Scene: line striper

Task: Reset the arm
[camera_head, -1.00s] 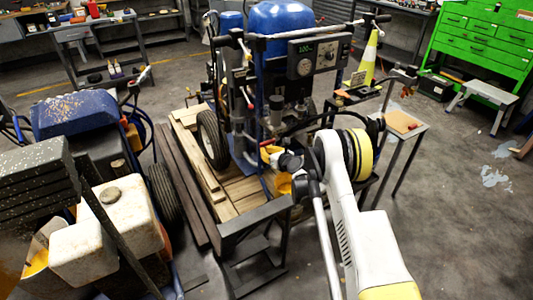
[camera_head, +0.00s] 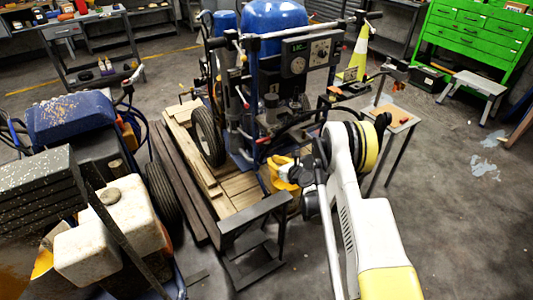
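My white arm (camera_head: 372,235), with yellow and black bands near its bend, reaches up from the lower right. It stands in front of the right side of the blue line striper (camera_head: 275,20). I cannot make out my gripper's fingers; the far end of the arm is hidden or lost among dark parts. A yellow container (camera_head: 284,172) sits low on the striper, just left of the arm's bend. The striper's control panel (camera_head: 308,55) faces me with round dials.
The striper stands on a wooden pallet (camera_head: 237,188) with a dark metal frame in front. Another machine with a white tank (camera_head: 105,215) stands at left. A small table (camera_head: 392,116), traffic cone (camera_head: 359,55) and green tool cabinet (camera_head: 475,35) are at right.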

